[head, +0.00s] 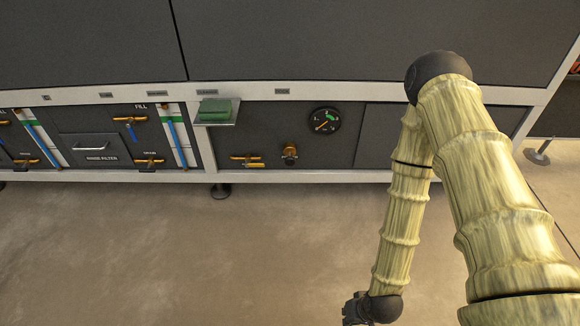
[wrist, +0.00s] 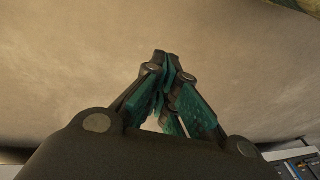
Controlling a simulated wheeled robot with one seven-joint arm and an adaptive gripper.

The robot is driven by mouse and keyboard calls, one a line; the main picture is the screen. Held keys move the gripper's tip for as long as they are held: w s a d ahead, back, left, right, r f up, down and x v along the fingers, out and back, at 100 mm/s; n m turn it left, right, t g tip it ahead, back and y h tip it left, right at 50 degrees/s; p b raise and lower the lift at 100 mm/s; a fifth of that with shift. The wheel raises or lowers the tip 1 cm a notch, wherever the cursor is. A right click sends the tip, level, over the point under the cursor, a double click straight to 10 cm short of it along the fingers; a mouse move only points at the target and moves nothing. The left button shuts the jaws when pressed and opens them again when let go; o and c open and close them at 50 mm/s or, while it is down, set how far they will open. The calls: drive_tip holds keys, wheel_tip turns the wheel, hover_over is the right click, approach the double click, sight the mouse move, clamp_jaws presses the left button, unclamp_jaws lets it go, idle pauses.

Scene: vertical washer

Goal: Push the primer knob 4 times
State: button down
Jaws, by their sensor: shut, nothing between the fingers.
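Below the round gauge (head: 324,121) on the dark lower panel, a brass and black knob (head: 290,154) sticks out; it looks like the primer knob. My gripper (wrist: 165,62) shows in the wrist view with its teal-padded fingers shut and nothing between them. It points over bare floor. In the head view my arm hangs at the right, and its wrist end is low, in front of and below the panel, well apart from the knob. The fingers are mostly cut off at the bottom of the head view.
An orange-handled valve (head: 247,160) sits left of the knob. A green block (head: 215,109) rests on a small shelf (head: 217,123) above it. Blue gauge tubes and more orange valves are at the left. The tan floor (head: 240,255) in front is clear.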

sight(290, 158)
drive_tip(key=w+a+f+t+y+b, duration=0.25)
drive_tip(key=w+a, duration=0.55)
drive_tip(key=w, duration=0.4)
drive_tip(key=w+a+r+t+y+b, duration=0.1)
drive_tip(key=w+a+r+t+y, duration=0.1)
drive_tip(key=w, duration=0.6)
drive_tip(key=w+a+r+n+t+y+b, duration=0.1)
drive_tip(key=w+a+r+t+y+b, duration=0.1)
drive_tip(key=w+a+r, duration=0.2)
drive_tip(key=w+a+r+t+y+b, duration=0.2)
drive_tip(key=w+r, duration=0.5)
drive_tip(key=w, duration=0.6)
drive_tip(key=shift+w+a+r+n+t+y, duration=0.2)
drive_tip(key=shift+a+n+t+y, duration=0.2)
drive_tip(key=shift+t+y, duration=0.15)
drive_tip(key=w+b, duration=0.3)
drive_tip(key=w, duration=0.5)
drive_tip(key=shift+w, duration=0.4)
